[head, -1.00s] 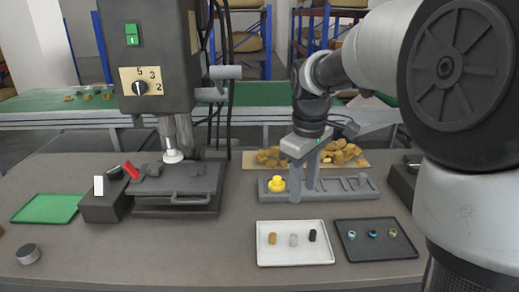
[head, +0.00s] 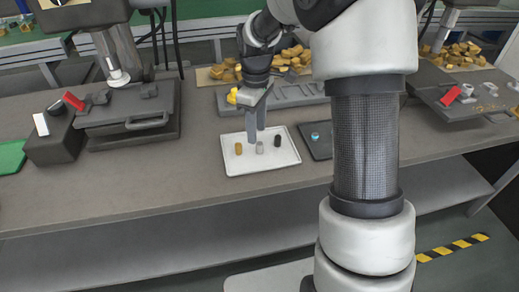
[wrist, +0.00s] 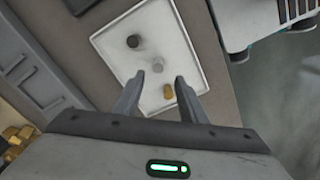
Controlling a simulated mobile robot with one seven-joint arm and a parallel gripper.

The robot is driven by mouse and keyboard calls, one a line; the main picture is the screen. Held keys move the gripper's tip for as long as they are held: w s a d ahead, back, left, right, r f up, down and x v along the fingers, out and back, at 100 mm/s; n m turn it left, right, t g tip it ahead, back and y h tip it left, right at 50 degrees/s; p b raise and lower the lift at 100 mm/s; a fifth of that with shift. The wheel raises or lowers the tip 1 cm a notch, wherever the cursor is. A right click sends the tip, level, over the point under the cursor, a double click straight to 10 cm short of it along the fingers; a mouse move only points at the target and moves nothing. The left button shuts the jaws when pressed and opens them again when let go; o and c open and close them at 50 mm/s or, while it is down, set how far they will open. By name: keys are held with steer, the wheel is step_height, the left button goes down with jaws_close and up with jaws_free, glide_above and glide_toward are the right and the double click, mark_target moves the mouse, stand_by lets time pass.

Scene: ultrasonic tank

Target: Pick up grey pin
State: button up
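The grey pin (head: 259,147) stands on the white tray (head: 228,168), between a brass pin (head: 238,148) and a black pin (head: 277,140). My gripper (head: 257,135) points down over the tray, close to the grey pin. In the wrist view my gripper (wrist: 158,77) is open, with nothing between its fingers. There the grey pin (wrist: 157,65) shows just beyond the fingertips, in line with the gap. The brass pin (wrist: 168,91) and black pin (wrist: 133,41) lie either side of it. I cannot tell the exact height of the fingertips.
A dark tray (head: 318,148), partly hidden by my arm, is right of the white tray and holds a small blue-ringed part (head: 315,136). A press (head: 128,115) stands left. The table front is clear.

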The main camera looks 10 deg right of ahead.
mark_target(260, 143)
steer(key=shift+d+f+b, duration=0.25)
steer(key=shift+f+b, duration=0.1)
steer(key=shift+f, duration=1.05)
steer(key=shift+d+f+b, duration=0.2)
steer(key=shift+f+b, duration=0.1)
steer(key=shift+f, duration=1.05)
steer(key=shift+r, duration=0.1)
jaws_close()
